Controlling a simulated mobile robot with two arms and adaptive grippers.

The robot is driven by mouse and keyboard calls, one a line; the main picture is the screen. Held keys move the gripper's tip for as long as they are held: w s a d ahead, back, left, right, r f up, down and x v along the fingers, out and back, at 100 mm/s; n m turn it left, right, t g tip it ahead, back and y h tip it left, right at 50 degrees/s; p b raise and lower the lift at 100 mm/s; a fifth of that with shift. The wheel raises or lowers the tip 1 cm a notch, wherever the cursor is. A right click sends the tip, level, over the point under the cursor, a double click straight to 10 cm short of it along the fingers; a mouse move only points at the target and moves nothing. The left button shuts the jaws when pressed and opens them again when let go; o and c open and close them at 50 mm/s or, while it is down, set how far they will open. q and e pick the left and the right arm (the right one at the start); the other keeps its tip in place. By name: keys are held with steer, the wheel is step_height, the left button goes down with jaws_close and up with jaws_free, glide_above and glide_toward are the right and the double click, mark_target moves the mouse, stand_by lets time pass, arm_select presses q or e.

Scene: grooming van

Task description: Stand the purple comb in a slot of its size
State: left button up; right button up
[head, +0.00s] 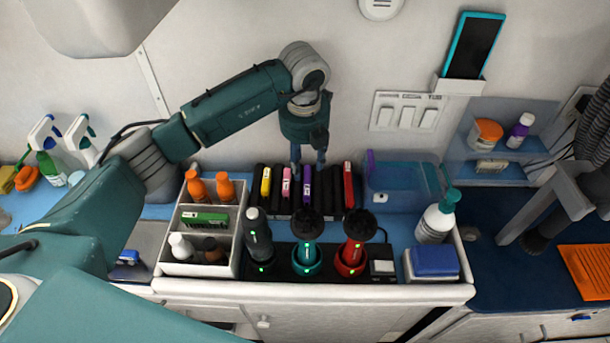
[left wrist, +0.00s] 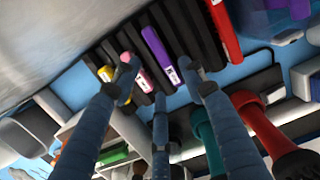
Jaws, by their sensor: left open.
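The purple comb (head: 307,188) stands in the black slotted rack (head: 329,198), between the pink comb (head: 286,185) and the red comb (head: 348,184). In the left wrist view the purple comb (left wrist: 157,52) shows its long top edge and a white label at its near end. My left gripper (head: 308,162) is open and points down just above the rack, over the purple and pink combs. Its three fingers (left wrist: 158,82) spread around the purple comb's near end; I cannot tell whether any finger touches it. The comb's lower part is hidden in the rack. My right gripper is not in view.
A yellow comb (head: 266,181) stands at the rack's left. Clippers, a teal dryer (head: 307,250) and a red dryer (head: 353,250) stand in front. A white organiser (head: 234,215) is left; a clear blue bin (head: 398,200) is right. The wall is close behind.

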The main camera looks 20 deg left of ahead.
arm_select(q)
steer(key=r, duration=0.3)
steer(key=r+b, duration=0.1)
steer(key=r, duration=0.1)
steer(key=shift+s+r, duration=0.3)
steer(key=shift+s, duration=0.05)
steer(key=shift+d, duration=0.15)
